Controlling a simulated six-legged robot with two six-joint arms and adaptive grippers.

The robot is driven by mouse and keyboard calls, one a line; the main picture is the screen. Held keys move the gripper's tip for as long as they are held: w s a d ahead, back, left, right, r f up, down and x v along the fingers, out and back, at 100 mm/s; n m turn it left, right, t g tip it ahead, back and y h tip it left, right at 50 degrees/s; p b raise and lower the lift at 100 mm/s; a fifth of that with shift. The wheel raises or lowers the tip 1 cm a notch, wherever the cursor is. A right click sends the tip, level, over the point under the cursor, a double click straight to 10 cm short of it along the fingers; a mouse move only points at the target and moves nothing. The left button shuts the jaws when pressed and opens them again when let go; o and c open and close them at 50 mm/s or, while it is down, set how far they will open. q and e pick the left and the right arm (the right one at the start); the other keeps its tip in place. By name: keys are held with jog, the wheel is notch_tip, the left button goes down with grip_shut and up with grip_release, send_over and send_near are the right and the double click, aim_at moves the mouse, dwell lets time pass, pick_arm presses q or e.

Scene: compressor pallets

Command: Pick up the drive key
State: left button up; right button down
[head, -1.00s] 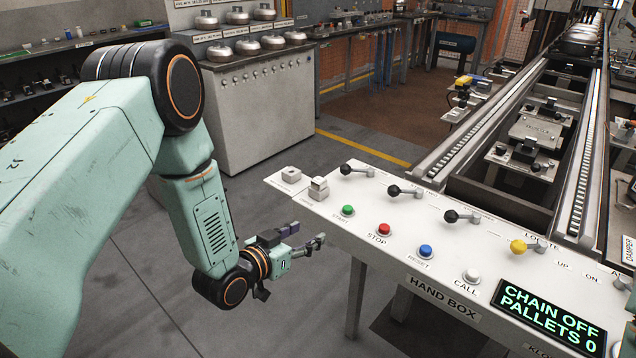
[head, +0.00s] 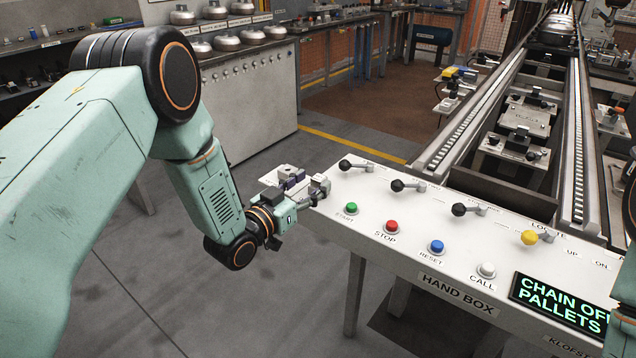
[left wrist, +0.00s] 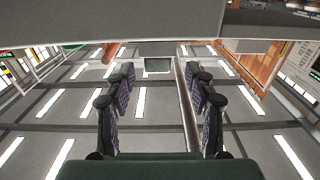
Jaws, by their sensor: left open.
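My left gripper (head: 308,187) is open at the left end of the white hand box panel (head: 390,215) in the head view. A small light-grey block (head: 322,180) there, possibly the drive key, is partly covered by the fingers. I cannot read its label or tell whether they touch it. My right gripper is out of view.
Levers and coloured buttons, such as the green START button (head: 351,208), stand on the panel right of the gripper. A display (head: 563,305) reads CHAIN OFF. A conveyor rail (head: 480,115) runs behind. Grey floor (head: 140,290) is clear at front left.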

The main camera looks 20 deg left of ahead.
aim_at(315, 181)
pick_arm(q)
jog(key=shift+b+x, duration=0.5)
jog(key=shift+x, duration=1.8)
jog(key=shift+f, duration=0.1)
grip_shut()
